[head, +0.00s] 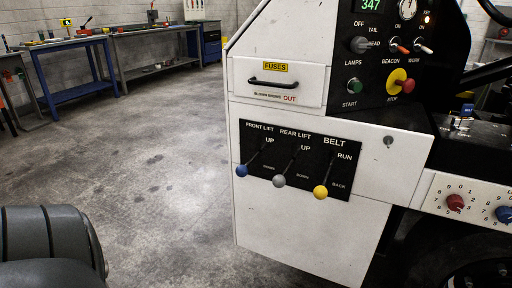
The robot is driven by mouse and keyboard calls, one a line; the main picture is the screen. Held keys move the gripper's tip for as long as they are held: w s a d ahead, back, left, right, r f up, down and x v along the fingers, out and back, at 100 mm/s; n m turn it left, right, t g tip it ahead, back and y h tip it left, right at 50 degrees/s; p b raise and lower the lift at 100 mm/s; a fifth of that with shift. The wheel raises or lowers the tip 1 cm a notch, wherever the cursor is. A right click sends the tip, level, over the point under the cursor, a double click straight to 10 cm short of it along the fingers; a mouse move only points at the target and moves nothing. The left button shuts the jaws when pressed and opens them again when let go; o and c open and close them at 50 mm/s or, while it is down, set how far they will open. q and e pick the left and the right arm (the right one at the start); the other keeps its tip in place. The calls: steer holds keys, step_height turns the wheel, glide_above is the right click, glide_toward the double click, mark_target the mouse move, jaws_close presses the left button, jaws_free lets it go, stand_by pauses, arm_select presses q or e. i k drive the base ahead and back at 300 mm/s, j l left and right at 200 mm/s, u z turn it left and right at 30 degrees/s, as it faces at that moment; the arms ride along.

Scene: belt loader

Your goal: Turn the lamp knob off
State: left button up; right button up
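The lamp knob (360,44) is a grey rotary knob on the black upper panel of the white loader, above the word LAMPS. Labels OFF, TAIL and HEAD stand around it. Its pointer seems to lie toward the right, near HEAD, but it is too small to be sure. Neither of my grippers shows in the head view, and nothing touches the knob.
Near the knob are a green start button (353,86), a red stop button (407,86) on yellow, and beacon and work switches. Below are a fuse drawer (277,82) and three levers with blue, grey and yellow balls. Open floor (150,190) lies left; workbenches stand behind.

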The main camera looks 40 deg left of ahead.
mark_target(359, 45)
steer(key=j, duration=0.65)
steer(key=j+z, duration=0.1)
steer(key=j, duration=0.6)
steer(key=k+j+z, duration=0.1)
steer(key=j, duration=1.25)
steer(key=k+j+z, duration=0.1)
steer(key=j, duration=0.55)
steer(key=k+j, duration=0.1)
steer(key=j, duration=0.55)
steer(key=k+l, duration=0.1)
steer(key=l, duration=0.7)
steer(key=k+l, duration=0.1)
steer(key=l, duration=0.75)
steer(key=z, duration=0.05)
